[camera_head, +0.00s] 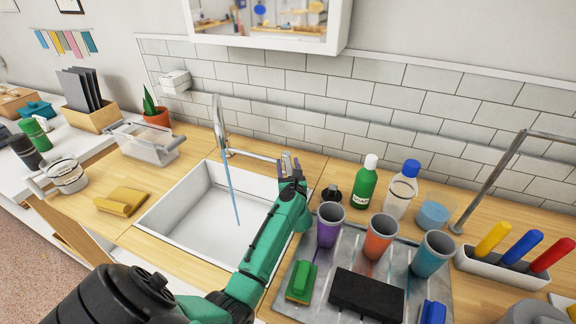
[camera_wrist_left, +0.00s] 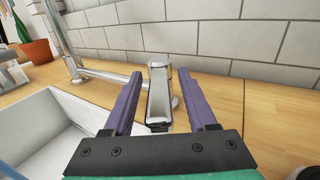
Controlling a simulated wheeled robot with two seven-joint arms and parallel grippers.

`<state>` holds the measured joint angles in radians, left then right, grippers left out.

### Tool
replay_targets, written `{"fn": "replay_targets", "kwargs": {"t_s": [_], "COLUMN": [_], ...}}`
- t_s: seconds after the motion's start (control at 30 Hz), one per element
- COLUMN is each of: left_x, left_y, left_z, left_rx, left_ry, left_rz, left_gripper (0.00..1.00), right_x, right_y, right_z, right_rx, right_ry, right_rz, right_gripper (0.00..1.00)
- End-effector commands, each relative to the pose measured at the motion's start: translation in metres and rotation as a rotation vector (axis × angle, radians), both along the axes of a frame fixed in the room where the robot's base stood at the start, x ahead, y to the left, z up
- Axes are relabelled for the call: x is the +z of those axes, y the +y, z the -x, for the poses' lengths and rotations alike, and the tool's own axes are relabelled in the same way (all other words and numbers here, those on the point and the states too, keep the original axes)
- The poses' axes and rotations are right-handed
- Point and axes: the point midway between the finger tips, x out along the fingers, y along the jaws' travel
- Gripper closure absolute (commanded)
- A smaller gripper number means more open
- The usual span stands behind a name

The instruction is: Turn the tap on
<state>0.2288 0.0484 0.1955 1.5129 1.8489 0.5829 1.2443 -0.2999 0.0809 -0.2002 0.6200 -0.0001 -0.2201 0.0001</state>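The chrome tap (camera_head: 219,125) stands behind the white sink (camera_head: 172,222), with a side pipe running right toward its lever. A blue stream of water (camera_head: 232,190) falls from the spout into the sink. My left gripper (camera_head: 289,162) is at the lever end, behind the sink's right back corner. In the left wrist view the metal lever (camera_wrist_left: 159,95) stands between my two purple fingers (camera_wrist_left: 160,74). The fingers are apart, with small gaps seen on both sides of the lever. My right gripper is not in view.
A green bottle (camera_head: 365,185) and a white bottle with a blue cap (camera_head: 401,190) stand right of my left gripper. Several cups, including a purple one (camera_head: 328,226), stand on a grey mat (camera_head: 330,262). The tiled wall (camera_head: 350,112) is close behind.

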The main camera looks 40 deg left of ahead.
Motion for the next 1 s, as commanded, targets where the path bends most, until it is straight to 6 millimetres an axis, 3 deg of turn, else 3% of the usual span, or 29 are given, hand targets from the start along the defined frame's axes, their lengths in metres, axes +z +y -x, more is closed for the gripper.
{"fn": "replay_targets", "kwargs": {"t_s": [0.17, 0.5, 1.0], "left_x": [-0.001, -0.001, 0.000], "left_y": [-0.007, -0.050, -0.052], "left_z": [0.007, 0.052, 0.054], "left_rx": [-0.001, 0.000, 0.000], "left_ry": [0.000, -0.001, 0.000], "left_rz": [0.001, 0.001, 0.000], "left_gripper": [0.43, 0.43, 0.43], "right_x": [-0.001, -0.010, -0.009], "right_y": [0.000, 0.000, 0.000], "right_z": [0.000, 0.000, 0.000], "right_rx": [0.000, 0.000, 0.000], "right_ry": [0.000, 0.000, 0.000], "right_rz": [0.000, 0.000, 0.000], "right_gripper": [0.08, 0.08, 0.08]}}
